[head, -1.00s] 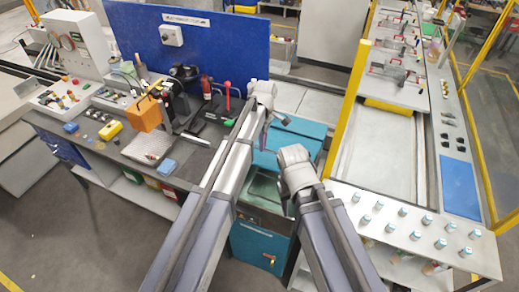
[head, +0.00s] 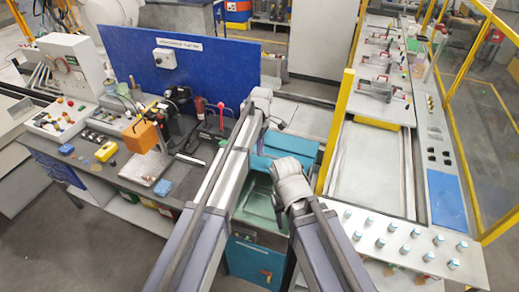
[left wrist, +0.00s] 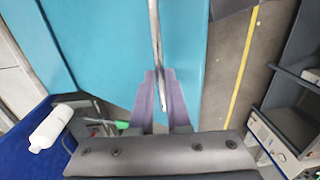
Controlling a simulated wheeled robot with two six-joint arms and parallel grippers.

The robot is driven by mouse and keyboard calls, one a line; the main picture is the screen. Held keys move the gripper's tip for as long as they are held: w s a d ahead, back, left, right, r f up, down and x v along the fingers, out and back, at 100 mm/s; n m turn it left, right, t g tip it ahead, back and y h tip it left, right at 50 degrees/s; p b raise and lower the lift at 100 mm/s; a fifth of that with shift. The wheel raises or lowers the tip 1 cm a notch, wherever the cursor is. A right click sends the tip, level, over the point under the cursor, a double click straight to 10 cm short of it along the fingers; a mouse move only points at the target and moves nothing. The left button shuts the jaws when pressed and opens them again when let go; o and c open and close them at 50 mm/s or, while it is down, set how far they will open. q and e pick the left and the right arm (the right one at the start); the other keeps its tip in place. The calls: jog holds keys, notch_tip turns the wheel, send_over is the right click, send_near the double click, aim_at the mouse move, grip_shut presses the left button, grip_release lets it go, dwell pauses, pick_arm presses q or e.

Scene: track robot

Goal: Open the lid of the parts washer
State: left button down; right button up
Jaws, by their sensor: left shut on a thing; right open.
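The parts washer (head: 255,262) is a teal cabinet at the middle bottom of the head view, partly behind my arms. Its teal lid (head: 291,146) is raised at the back, and the greenish basin (head: 258,203) shows in front. In the left wrist view the teal lid (left wrist: 105,50) fills much of the picture, with a metal bar handle (left wrist: 155,40) running along it. My left gripper (left wrist: 158,90) is shut on this bar; in the head view it (head: 272,122) is at the lid's upper left. My right gripper (head: 284,206) is open over the basin's right side, its fingers mostly hidden.
A dark workbench (head: 100,172) with an orange box (head: 141,136) and small parts stands left, backed by a blue panel (head: 190,58). A yellow post (head: 337,130) and a conveyor line (head: 365,170) stand close on the right.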

pick_arm(q)
jog(key=c, duration=1.2)
grip_release()
jog(key=shift+w+d+f, duration=0.1)
jog(key=shift+w+d, duration=0.1)
jog(key=shift+w, duration=0.25)
jog(key=shift+c, duration=0.2)
jog(key=shift+o, duration=0.8)
jog(key=shift+w+f, duration=0.1)
jog(key=shift+w, duration=0.1)
jog(key=shift+o, duration=1)
jog(key=shift+s, duration=0.1)
pick_arm(e)
jog(key=shift+w+d+f, duration=0.1)
jog(key=shift+w+f, duration=0.05)
jog(key=shift+w, duration=0.15)
pick_arm(q)
jog(key=shift+s, duration=0.1)
